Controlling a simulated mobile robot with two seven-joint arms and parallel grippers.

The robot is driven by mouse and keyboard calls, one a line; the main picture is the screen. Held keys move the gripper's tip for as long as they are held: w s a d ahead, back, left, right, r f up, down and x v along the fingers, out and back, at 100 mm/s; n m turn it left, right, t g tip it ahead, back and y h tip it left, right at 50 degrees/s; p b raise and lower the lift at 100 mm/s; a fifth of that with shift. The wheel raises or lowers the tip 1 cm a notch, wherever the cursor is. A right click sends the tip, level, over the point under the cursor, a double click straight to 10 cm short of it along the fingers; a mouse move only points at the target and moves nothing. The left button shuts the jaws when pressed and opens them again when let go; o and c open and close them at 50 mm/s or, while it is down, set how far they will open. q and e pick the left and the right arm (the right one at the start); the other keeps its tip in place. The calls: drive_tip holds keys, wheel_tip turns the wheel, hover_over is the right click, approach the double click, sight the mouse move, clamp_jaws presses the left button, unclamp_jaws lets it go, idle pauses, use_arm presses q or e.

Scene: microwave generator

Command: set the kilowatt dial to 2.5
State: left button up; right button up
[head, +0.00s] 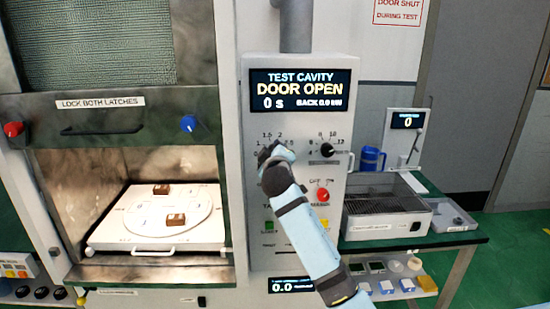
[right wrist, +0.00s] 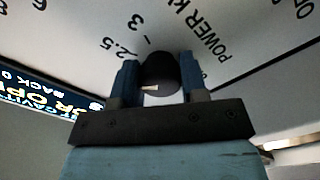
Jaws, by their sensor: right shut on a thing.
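The kilowatt dial is on the grey control panel (head: 258,125), and in the head view my right gripper (head: 270,158) mostly covers it. Marks such as 1.5 and 2 show above the gripper. In the right wrist view the black dial knob (right wrist: 160,72) sits between the two blue fingers of my right gripper (right wrist: 160,78), which is shut on it. A pale pointer mark shows on the knob's lower left side. The printed 2.5 (right wrist: 127,48) and 3 stand up and left of the knob. I cannot tell which number the pointer meets. My left gripper is not in view.
The display (head: 300,91) reads DOOR OPEN, 0 s and BACK 0.0 kW. A second black dial (head: 326,150) and a red knob (head: 322,195) are close to my right arm. The open cavity at left holds a white turntable (head: 143,212) with two brown blocks.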

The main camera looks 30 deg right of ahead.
drive_tip(key=m+b, duration=0.1)
drive_tip(key=m, duration=0.2)
drive_tip(key=shift+f, duration=0.1)
drive_tip(key=shift+m, duration=1)
drive_tip(key=o, duration=0.9)
drive_tip(key=shift+o, duration=0.2)
drive_tip(key=b+v, duration=0.2)
drive_tip(key=v, duration=1.1)
drive_tip(key=shift+s+a, duration=0.2)
drive_tip(key=shift+s, duration=0.15)
